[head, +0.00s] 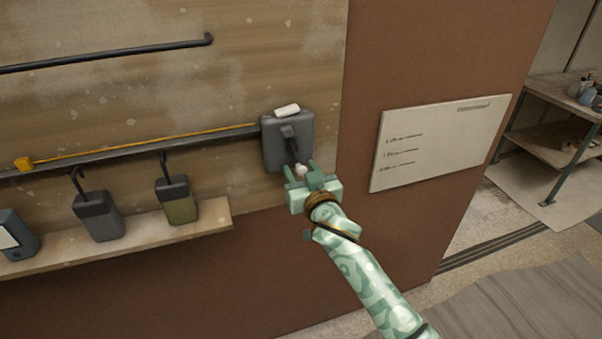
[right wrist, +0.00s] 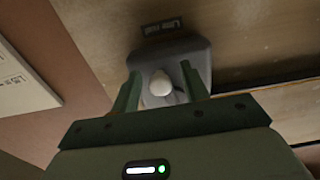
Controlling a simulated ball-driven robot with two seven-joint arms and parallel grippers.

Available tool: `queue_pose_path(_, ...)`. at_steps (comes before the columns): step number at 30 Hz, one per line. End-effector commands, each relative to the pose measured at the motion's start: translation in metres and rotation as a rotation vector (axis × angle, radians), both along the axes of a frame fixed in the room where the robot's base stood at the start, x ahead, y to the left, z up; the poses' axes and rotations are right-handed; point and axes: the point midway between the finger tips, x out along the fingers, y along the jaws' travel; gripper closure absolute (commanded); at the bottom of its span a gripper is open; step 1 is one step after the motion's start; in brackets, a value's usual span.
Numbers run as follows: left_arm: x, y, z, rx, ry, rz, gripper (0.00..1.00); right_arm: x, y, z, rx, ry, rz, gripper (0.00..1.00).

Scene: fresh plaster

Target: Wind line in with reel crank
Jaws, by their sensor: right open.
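The line reel (head: 275,155) is a dark grey box on the wall; it also shows in the right wrist view (right wrist: 203,62). Its dark crank arm (head: 289,142) points downward and ends in a white knob (head: 300,170). A yellow line (head: 150,147) runs left from the reel to a yellow block (head: 24,163). My right gripper (head: 302,171) is open at the knob. In the right wrist view the knob (right wrist: 160,84) sits between the two green fingers, with a gap visible on each side. My left gripper is out of view.
A dark rail (head: 110,155) runs beneath the line. Tools with hooked handles, one grey (head: 98,220) and one olive (head: 178,205), stand by a wooden ledge (head: 215,211). A paper sheet (head: 440,140) is on the brown wall to the right. A shelf unit (head: 550,150) stands far right.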

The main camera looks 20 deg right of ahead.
Motion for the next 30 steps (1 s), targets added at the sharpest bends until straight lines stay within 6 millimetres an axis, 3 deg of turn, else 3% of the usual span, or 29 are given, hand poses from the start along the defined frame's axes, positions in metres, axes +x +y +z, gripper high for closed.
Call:
queue_pose_path(8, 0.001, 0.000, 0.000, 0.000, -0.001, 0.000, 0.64, 0.002, 0.000, 0.001, 0.000, -0.001, 0.000, 0.55)
queue_pose_path(13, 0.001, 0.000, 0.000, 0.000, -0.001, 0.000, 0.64, 0.002, 0.000, 0.001, 0.000, -0.001, 0.000, 0.97)
queue_pose_path(14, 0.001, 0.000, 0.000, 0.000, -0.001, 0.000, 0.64, 0.002, 0.000, 0.001, 0.000, -0.001, 0.000, 1.00)
queue_pose_path(23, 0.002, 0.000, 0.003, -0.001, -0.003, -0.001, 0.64, 0.002, -0.001, 0.002, -0.023, -0.001, -0.001, 0.99)
queue_pose_path(30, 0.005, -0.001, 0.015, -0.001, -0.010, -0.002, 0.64, 0.002, -0.008, 0.006, -0.139, -0.005, -0.002, 0.99)
